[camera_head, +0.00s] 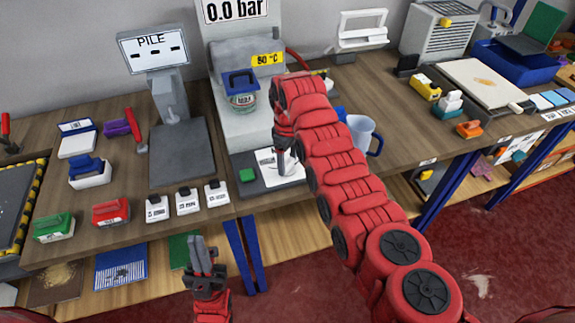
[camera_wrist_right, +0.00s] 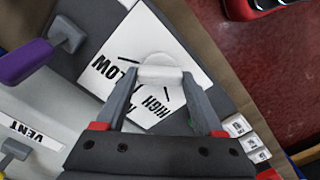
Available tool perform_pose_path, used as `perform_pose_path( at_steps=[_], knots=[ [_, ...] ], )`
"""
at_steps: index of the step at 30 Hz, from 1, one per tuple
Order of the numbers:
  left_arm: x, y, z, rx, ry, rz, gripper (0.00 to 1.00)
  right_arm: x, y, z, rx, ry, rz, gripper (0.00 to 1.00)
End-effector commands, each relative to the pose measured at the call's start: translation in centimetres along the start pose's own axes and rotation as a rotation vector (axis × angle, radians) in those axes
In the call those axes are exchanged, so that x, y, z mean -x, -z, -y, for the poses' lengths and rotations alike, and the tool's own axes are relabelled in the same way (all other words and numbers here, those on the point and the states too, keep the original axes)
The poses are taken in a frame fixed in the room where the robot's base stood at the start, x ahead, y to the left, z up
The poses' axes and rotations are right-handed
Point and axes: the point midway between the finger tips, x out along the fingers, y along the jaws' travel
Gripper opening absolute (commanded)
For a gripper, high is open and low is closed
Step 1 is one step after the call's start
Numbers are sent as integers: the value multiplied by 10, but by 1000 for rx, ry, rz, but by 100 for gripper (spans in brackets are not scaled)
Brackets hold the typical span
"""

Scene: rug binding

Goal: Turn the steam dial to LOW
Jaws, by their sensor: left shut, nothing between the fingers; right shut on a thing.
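The steam dial's white label plate (camera_head: 290,181) lies on a dark panel at the front of the press, mostly behind my right gripper in the head view. In the right wrist view the plate (camera_wrist_right: 160,35) reads LOW and HIGH, with a third word partly hidden. My right gripper (camera_head: 284,168) is shut on the pale dial knob (camera_wrist_right: 160,70), with one finger on each side of it. I cannot tell which mark the knob points to. My left gripper (camera_head: 203,250) is shut and empty, in front of the bench edge, away from the dial.
A green button (camera_head: 247,175) is left of the dial. The press (camera_head: 238,125) shows 0.0 bar. A VENT label (camera_wrist_right: 27,130) and purple lever (camera_wrist_right: 25,62) are near the dial. Three small white blocks (camera_head: 187,201) stand left. A blue-grey mug (camera_head: 361,134) is behind my right arm.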

Motion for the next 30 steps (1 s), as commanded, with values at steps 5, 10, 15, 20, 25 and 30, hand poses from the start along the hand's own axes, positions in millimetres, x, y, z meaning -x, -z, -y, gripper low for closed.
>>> perform_pose_path(
  at_steps=[5,10,15,20,25,30],
  knots=[
    [13,-2,-1,0,0,0,0,-3,-1,0,-102,2,2,14],
    [17,-3,-1,0,0,0,0,-2,0,0,-166,1,1,14],
    [19,-3,-1,0,0,0,0,0,0,0,-198,1,1,14],
    [20,-3,-1,0,0,0,0,0,0,0,-209,0,0,14],
    [19,-3,-1,0,0,0,0,0,0,0,-210,1,1,14],
    [19,-3,-1,0,0,0,0,0,0,0,-210,1,1,79]
  ],
)
